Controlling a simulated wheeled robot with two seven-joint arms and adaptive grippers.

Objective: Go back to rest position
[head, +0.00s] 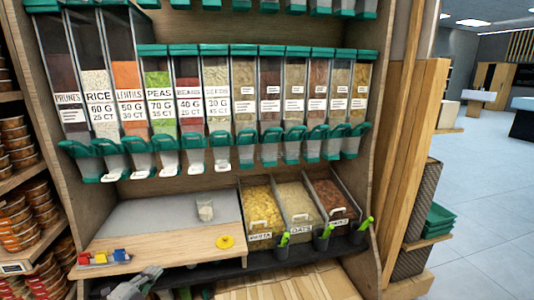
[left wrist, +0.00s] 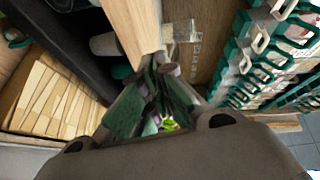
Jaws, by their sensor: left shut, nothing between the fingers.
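My left gripper (head: 148,275) shows at the bottom of the head view, left of centre, in front of the wooden counter's front edge. In the left wrist view its fingers (left wrist: 162,68) come together at the tips with nothing seen held between them. A wooden edge (left wrist: 130,28) lies close beyond the fingertips there. My right gripper is in neither view.
A counter (head: 150,259) holds a clear cup (head: 205,211), a yellow round item (head: 225,241) and small coloured blocks (head: 105,257). Bins of dry food (head: 260,206) stand to the right. Green-handled dispensers (head: 190,95) hang above. Open floor (head: 480,200) lies at far right.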

